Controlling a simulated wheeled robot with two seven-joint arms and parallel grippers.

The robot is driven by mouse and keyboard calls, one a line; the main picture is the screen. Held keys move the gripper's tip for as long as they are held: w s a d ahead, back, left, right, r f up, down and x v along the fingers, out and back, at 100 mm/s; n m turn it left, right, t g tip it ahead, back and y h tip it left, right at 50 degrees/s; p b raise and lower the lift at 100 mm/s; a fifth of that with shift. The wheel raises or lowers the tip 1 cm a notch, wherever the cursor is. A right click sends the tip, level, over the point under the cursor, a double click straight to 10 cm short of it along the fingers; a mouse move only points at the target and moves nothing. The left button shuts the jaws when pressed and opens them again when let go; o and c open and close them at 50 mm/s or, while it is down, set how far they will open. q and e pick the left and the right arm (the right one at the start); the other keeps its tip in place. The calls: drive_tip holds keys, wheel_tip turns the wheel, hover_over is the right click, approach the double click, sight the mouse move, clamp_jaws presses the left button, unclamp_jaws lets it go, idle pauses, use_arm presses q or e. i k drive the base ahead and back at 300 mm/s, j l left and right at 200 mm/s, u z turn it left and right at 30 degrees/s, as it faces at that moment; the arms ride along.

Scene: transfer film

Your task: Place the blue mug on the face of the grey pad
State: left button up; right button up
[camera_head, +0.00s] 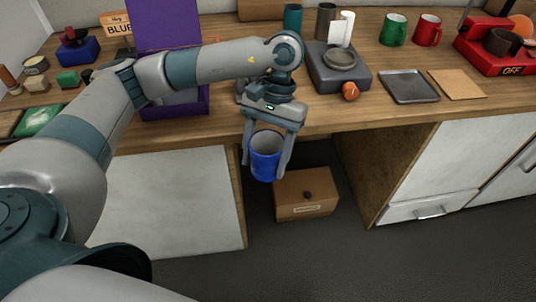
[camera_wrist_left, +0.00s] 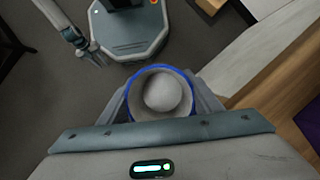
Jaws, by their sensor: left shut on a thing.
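My left gripper (camera_head: 267,172) is shut on the blue mug (camera_head: 265,158), with a finger on each side of it. The mug is held in the air in front of the counter's front edge, roughly upright. In the left wrist view the blue rim of the mug (camera_wrist_left: 131,84) shows between the fingers, with a pale round shape inside. The grey pad (camera_head: 409,88) lies flat on the counter, to the right of the mug and apart from it. My right gripper (camera_wrist_left: 93,52) is small at the upper left of the left wrist view; its jaws are unclear.
Green (camera_head: 393,30) and red (camera_head: 428,30) mugs stand behind. A cardboard box (camera_head: 305,195) is on the floor.

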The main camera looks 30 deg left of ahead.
sight(186, 96)
drive_tip(key=i+l, duration=0.15)
drive_tip(key=l, duration=0.25)
drive_tip(key=i+l, duration=0.15)
drive_tip(key=l, duration=0.2)
drive_tip(key=i+l, duration=0.15)
drive_tip(key=l, duration=0.25)
drive_tip(key=u, duration=1.3)
